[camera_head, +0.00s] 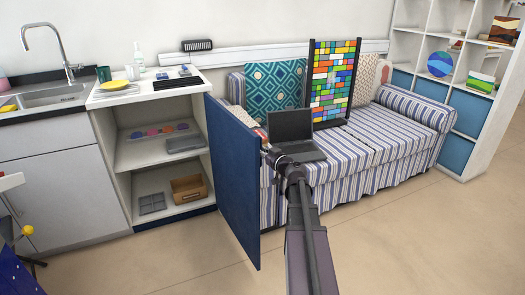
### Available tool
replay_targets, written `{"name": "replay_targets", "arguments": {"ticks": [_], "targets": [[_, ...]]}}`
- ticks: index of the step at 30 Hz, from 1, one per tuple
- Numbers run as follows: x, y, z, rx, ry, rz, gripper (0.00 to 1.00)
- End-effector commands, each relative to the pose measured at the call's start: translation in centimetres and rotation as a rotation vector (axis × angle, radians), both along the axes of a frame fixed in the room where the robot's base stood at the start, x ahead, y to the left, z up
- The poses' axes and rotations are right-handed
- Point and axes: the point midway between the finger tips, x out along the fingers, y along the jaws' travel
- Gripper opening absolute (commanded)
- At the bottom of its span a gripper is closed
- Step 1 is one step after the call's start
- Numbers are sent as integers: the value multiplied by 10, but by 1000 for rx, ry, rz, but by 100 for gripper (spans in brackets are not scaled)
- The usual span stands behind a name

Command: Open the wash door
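The blue door (236,185) stands swung wide open from the right side of the white cabinet (118,185), its free edge toward me. The cabinet's two shelf levels are exposed. My gripper (265,143) is at the top of the door's free edge, in front of the sofa. The gripper is small and partly hidden by my own wrist, so I cannot tell whether its fingers touch the door or are closed. No handle shows on the visible face of the door.
A striped sofa (395,140) stands behind the door, with a laptop (291,126) and a coloured glass panel (333,85) on it. A sink unit (55,180) is at left. A tray (152,203) and a cardboard box (189,189) sit on the lower shelf.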

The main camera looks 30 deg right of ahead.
Motion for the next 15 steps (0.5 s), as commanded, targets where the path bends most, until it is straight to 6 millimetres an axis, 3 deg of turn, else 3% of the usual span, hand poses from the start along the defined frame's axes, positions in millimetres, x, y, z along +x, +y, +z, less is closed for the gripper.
{"name": "replay_targets", "arguments": {"ticks": [15], "targets": [[-3, 0, 1, 2, -2, 1, 28]]}}
